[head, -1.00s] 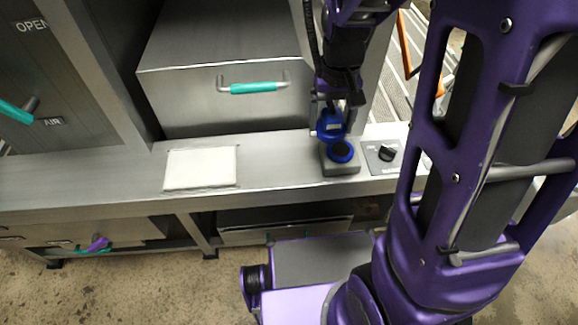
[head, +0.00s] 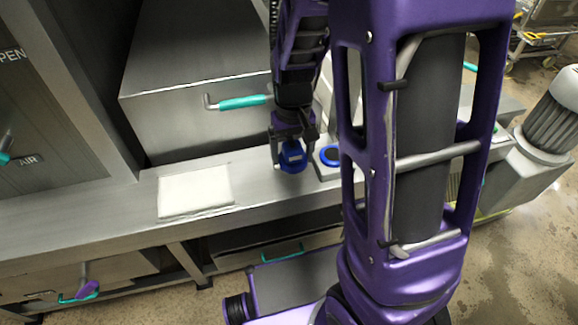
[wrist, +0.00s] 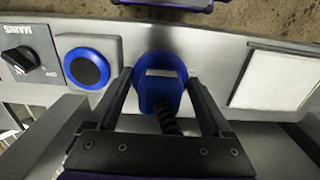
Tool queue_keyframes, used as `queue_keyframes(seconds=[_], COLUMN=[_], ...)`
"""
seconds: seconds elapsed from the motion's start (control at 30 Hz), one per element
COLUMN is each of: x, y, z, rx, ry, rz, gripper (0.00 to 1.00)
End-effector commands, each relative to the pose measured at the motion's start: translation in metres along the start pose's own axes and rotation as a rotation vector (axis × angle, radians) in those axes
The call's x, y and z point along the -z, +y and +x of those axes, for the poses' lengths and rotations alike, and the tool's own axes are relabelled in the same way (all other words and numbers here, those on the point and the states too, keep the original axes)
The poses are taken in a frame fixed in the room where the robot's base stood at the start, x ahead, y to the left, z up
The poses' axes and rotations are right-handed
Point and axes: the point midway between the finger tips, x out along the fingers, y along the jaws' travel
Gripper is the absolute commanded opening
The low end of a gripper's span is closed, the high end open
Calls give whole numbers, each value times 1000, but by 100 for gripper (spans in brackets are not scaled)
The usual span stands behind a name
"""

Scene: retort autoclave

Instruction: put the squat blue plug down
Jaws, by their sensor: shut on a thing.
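The squat blue plug (head: 292,157) is between the fingers of my gripper (head: 291,143), over the steel counter (head: 260,180). In the wrist view the plug (wrist: 160,85) shows a round blue flange, a pale label and a dark ribbed cable stub, with a finger of my gripper (wrist: 160,76) on each side. My gripper is shut on it. I cannot tell whether the plug touches the counter.
A grey block with a blue-ringed dark socket (wrist: 86,68) is beside the plug, apart from it. A black MAINS knob (wrist: 20,58) lies beyond. A white pad (head: 195,190) lies on the counter's other side. A steel box with a teal handle (head: 243,103) stands behind.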

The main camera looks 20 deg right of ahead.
Motion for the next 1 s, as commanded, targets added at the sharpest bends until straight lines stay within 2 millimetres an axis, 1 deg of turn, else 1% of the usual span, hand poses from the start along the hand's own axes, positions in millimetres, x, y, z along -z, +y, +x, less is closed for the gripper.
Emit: queue_keyframes(seconds=[0.03,0.17,0.33,0.4,0.63,0.77,0.8,0.87,0.9,1.0], x=[0,0,0,0,0,0,0,0,0,0], y=[0,0,0,0,0,0,0,0,0,0], z=[6,14,39,46,46,50,49,49,49,49], rx=[0,1,0,0,1,1,1,1,1,1], ry=[-1,0,-3,-1,1,1,1,1,1,1], rz=[0,0,0,-1,-1,-1,-1,-1,-1,0], gripper=[0,0,0,0,0,0,87,98,100,100])
